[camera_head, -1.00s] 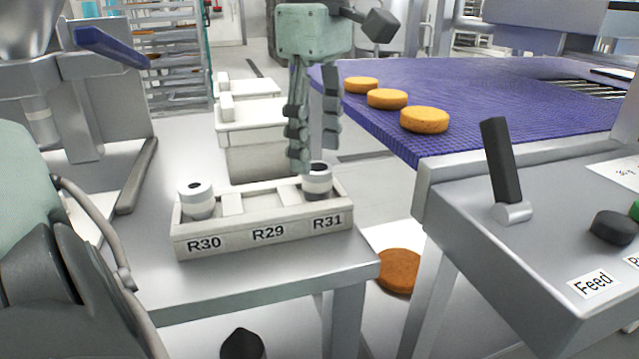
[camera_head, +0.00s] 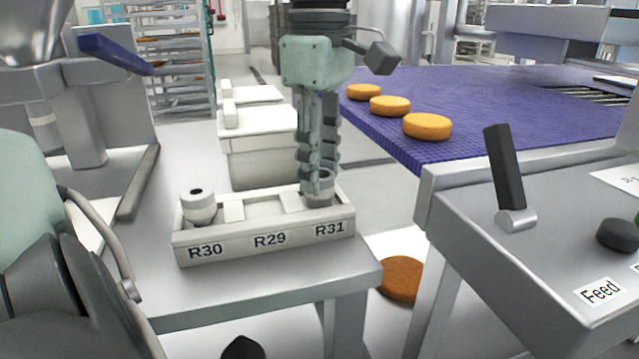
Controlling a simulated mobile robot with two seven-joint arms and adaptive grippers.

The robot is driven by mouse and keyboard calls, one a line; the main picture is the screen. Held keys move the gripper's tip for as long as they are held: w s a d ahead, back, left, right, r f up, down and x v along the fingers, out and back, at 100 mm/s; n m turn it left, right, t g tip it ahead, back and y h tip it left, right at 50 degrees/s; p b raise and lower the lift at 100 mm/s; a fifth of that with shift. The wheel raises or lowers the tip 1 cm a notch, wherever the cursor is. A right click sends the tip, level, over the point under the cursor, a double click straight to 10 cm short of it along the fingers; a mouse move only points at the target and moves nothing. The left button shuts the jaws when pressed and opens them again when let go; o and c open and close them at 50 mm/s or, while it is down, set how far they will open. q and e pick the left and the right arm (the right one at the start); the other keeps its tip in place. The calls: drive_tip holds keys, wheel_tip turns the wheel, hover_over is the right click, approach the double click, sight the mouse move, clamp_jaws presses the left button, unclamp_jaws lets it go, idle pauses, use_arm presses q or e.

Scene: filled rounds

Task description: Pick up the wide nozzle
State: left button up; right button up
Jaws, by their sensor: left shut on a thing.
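A pale grey rack (camera_head: 215,252) labelled R30, R29 and R31 stands on the metal table. One nozzle (camera_head: 198,208), light grey with a dark hole on top, stands upright in the R30 compartment. The middle R29 compartment holds no nozzle. A second nozzle (camera_head: 319,198) is in the R31 compartment, its top largely covered by fingers. My left gripper (camera_head: 319,180) points straight down and is shut on this R31 nozzle, which still sits low in the rack. I cannot tell from the picture which nozzle is wider.
A purple mesh conveyor (camera_head: 480,100) with several orange-brown rounds (camera_head: 427,126) runs behind on the right. A metal control panel (camera_head: 540,255) with a black lever (camera_head: 502,165) stands at right. White boxes (camera_head: 262,150) stand behind the rack.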

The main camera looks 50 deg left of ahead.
sight(320, 174)
use_arm(q)
drive_tip(key=shift+r, duration=0.1)
drive_tip(key=shift+r, duration=0.25)
wheel_tip(320, 174, up, 4)
drive_tip(key=shift+f+p, duration=0.1)
drive_tip(key=shift+p, duration=0.35)
drive_tip(key=s+a+r, duration=0.5)
drive_tip(key=s+r, duration=0.1)
drive_tip(key=s, duration=0.4)
drive_tip(key=shift+s+a+r, duration=0.15)
drive_tip(key=shift+a+r, duration=0.1)
drive_tip(key=shift+a, duration=0.05)
use_arm(e)
drive_tip(key=f, duration=0.1)
drive_tip(key=s+d+f+g, duration=0.1)
drive_tip(key=d+f+g+h, duration=0.1)
drive_tip(key=shift+s+d, duration=0.25)
drive_tip(key=shift+s, duration=0.05)
